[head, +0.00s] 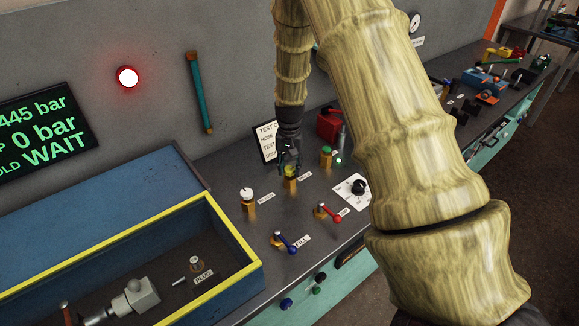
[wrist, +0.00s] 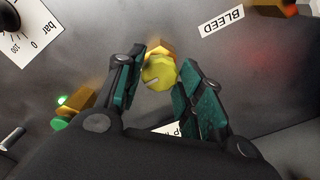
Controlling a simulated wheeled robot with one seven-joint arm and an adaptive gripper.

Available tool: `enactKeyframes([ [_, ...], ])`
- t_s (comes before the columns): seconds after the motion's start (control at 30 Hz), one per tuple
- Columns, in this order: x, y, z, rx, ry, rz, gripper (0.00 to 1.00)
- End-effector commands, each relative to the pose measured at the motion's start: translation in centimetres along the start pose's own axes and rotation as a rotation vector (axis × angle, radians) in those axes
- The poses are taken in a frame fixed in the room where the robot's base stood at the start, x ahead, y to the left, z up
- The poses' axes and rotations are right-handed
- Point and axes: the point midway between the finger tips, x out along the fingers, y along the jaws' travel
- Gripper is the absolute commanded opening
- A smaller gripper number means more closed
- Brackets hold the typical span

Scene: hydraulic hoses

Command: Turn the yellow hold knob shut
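The yellow hold knob (head: 290,171) sits on a brass valve body on the grey bench, partly hidden by my gripper in the head view. In the wrist view the knob (wrist: 158,73) is round and yellow with a pale line on its face. My gripper (head: 290,160) is down over it, coming from above. In the wrist view my gripper's two teal-padded fingers (wrist: 159,84) stand one on each side of the knob. They look open, with a small gap on the right; contact on the left is unclear.
Close by stand a white-topped bleed valve (head: 247,195), a blue fill lever (head: 286,242), a red lever (head: 329,214) and a green knob (head: 326,151). A blue bin with a yellow rim (head: 235,238) is at front left. The display (head: 40,132) reads WAIT; a red lamp (head: 127,76) glows.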

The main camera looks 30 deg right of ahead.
Motion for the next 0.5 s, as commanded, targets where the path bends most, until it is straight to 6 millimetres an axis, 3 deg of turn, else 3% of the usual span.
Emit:
enactKeyframes([
  [0.1,-0.02,0.01,-0.03,0.0,0.0,0.0,0.58],
  [0.5,-0.49,-0.01,0.03,-0.001,-0.001,0.0,0.58],
])
